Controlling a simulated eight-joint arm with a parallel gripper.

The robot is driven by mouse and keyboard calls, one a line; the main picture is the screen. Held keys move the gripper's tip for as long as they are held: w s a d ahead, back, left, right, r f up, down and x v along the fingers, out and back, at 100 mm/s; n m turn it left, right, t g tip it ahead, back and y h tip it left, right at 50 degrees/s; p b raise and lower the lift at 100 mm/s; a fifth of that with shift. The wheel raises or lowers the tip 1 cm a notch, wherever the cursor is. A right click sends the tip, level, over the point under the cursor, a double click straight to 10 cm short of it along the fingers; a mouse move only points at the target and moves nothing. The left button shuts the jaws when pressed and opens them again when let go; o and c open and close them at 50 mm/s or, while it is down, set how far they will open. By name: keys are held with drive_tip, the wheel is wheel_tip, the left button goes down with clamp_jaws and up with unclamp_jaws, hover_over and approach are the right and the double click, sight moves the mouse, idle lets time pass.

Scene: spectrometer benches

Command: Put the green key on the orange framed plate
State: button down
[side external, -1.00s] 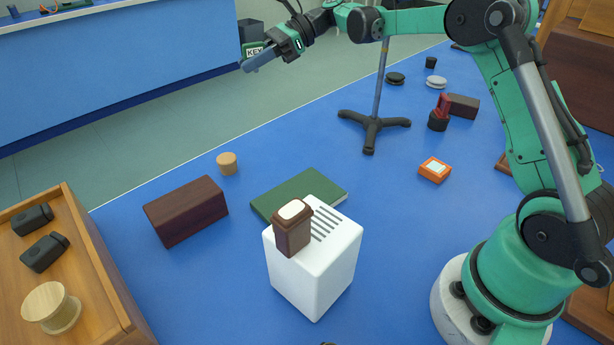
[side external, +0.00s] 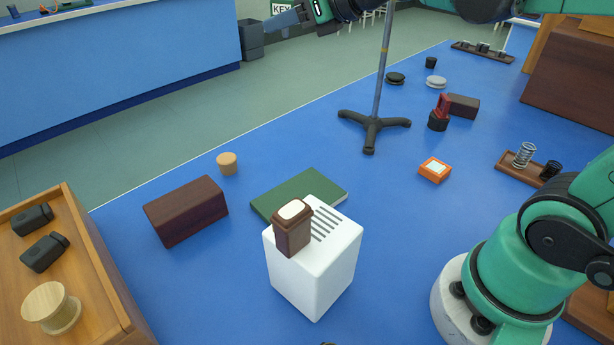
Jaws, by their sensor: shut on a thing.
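The green key (side external: 282,8), a small tag with a pale face lettered KEY, is at the top edge of the side view. It is held high by my gripper (side external: 274,24), whose blue-grey fingers are shut on it. The upper part of the key is cut off by the picture edge, and the exact contact is hard to see. The orange framed plate (side external: 425,173), a small square with a pale centre, lies flat on the blue bench at centre right. My gripper is far up and to the left of it in the picture, well apart. Nothing lies on the plate.
A stand (side external: 372,126) with a tall rod rises left of the plate. A red and black stamp-like object (side external: 438,117) and a dark block (side external: 463,106) are behind it. A white box (side external: 318,278) bears a brown object (side external: 292,235). Bench around the plate is clear.

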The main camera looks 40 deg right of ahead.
drive_tip(key=shift+s, duration=0.25)
drive_tip(key=shift+w, duration=0.45)
drive_tip(key=w+f+n+g+y, duration=0.2)
drive_tip(key=w+n+y, duration=0.2)
drive_tip(key=w, duration=0.1)
drive_tip(key=n+g+y, duration=0.4)
drive_tip(key=n+g, duration=0.2)
hover_over(266, 161)
drive_tip(key=shift+f, duration=2.85)
wheel_tip(266, 161, down, 20)
drive_tip(key=shift+r, duration=0.2)
drive_tip(key=c, duration=0.8)
unclamp_jaws()
